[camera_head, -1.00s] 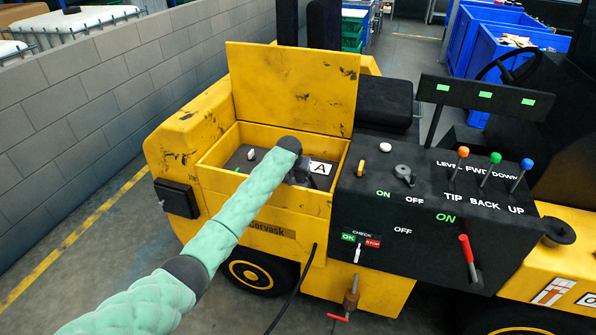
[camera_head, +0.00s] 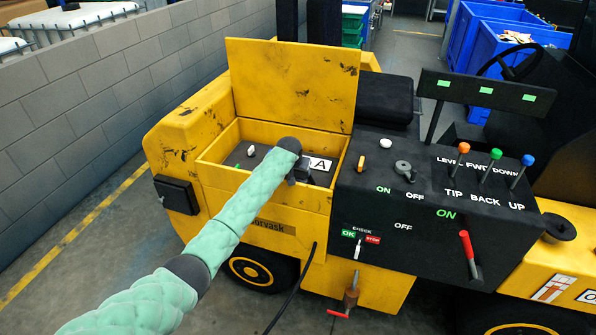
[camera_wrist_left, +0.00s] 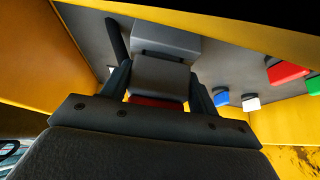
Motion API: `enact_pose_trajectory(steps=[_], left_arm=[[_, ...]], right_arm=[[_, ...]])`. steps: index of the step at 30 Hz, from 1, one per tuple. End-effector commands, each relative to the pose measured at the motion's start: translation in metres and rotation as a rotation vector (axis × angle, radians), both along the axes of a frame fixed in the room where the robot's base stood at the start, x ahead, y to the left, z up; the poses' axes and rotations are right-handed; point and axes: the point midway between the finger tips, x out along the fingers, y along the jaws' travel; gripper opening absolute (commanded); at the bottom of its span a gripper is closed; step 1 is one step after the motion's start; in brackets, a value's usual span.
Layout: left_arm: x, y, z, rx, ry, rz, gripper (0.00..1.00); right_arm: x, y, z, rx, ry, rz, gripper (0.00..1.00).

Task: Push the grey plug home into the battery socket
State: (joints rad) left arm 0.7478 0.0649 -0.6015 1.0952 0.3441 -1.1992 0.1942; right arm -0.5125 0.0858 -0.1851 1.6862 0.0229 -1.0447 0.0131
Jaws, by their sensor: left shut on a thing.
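My left gripper (camera_head: 299,172) reaches into the open yellow battery box (camera_head: 213,152). In the left wrist view its two fingers (camera_wrist_left: 160,92) are shut on the grey plug (camera_wrist_left: 160,76), which has a red part beneath it. The lighter grey socket (camera_wrist_left: 166,38) is straight ahead of the plug. A dark line shows between plug and socket; I cannot tell how deep the plug sits. In the head view my arm and gripper hide the plug and socket. My right gripper is not in view.
The raised yellow lid (camera_head: 290,85) stands behind the box. A white card marked A (camera_head: 320,164) is beside my gripper. The black control panel (camera_head: 430,225) with levers is to the right. Red (camera_wrist_left: 287,72) and blue (camera_wrist_left: 221,98) parts show inside the box.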

Motion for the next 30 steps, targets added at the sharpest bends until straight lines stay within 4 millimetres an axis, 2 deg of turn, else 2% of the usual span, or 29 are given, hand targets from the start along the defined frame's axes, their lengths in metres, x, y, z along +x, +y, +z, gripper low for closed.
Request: enact_pose_trajectory(steps=[2,3,6,7,19,30], left_arm=[[0.000,0.000,-0.001,-0.001,-0.002,0.000,0.19],[0.000,0.000,-0.001,-0.001,-0.002,0.000,0.62],[0.000,0.000,-0.001,0.000,-0.001,0.000,0.81],[0.000,0.000,-0.001,0.000,-0.001,0.000,0.85],[-0.003,0.001,0.001,0.000,-0.001,0.000,0.85],[-0.026,0.009,0.045,-0.001,-0.004,-0.001,0.85]], right_arm=[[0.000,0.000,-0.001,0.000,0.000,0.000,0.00],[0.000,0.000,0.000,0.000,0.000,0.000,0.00],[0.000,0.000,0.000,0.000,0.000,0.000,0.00],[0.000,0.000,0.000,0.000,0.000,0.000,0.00],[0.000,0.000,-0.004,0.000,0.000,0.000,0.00],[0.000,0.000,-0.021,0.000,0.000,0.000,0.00]])
